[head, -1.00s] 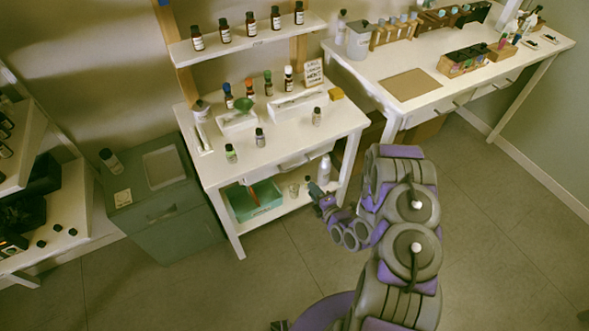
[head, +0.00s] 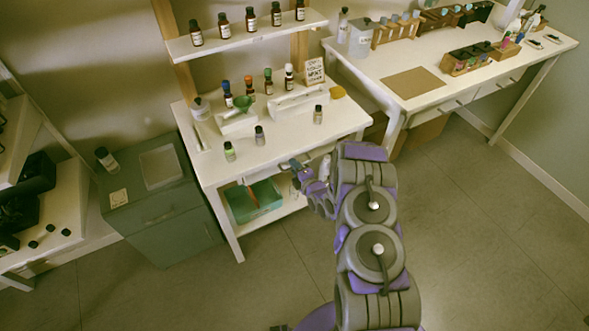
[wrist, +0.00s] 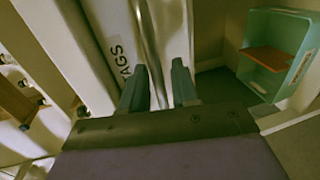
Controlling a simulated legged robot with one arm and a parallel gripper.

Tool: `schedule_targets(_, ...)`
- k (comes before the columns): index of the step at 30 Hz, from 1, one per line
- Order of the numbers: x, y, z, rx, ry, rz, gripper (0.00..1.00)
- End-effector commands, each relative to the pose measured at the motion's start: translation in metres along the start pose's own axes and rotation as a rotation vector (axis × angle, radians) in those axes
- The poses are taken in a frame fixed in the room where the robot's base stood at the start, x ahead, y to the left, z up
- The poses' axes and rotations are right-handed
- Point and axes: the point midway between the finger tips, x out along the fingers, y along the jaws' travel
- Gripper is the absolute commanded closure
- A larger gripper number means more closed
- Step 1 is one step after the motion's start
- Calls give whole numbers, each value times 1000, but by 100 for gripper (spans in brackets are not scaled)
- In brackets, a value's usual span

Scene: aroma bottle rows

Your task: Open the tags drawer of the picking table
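The picking table (head: 283,143) is the white table with bottles on top, in the middle of the head view. In the wrist view, its drawer front (wrist: 100,22) carries a label (wrist: 120,58) of which "AGS" is readable. A pale bar handle (wrist: 149,25) runs beside the label. My gripper (wrist: 160,78) is open, its two fingers apart on either side of the handle's line; I cannot tell whether they touch it. In the head view, my gripper (head: 297,165) is at the table's front edge, and my arm hides part of the drawer. The drawer looks shut.
A teal box (head: 238,210) stands on the lower shelf below the drawer; it also shows in the wrist view (wrist: 252,20). A grey-green cabinet (head: 165,212) is to the left. Another white table (head: 440,92) is at the right. The floor in front is clear.

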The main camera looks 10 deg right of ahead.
Motion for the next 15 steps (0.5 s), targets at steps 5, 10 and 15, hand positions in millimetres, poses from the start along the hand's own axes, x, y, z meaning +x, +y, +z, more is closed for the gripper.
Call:
schedule_targets(5, 4, 1, 0, -1, 0, 1, 70)
schedule_targets(10, 4, 1, 0, 0, 0, 0, 70)
schedule_targets(15, 4, 0, 0, 0, 0, 0, 86)
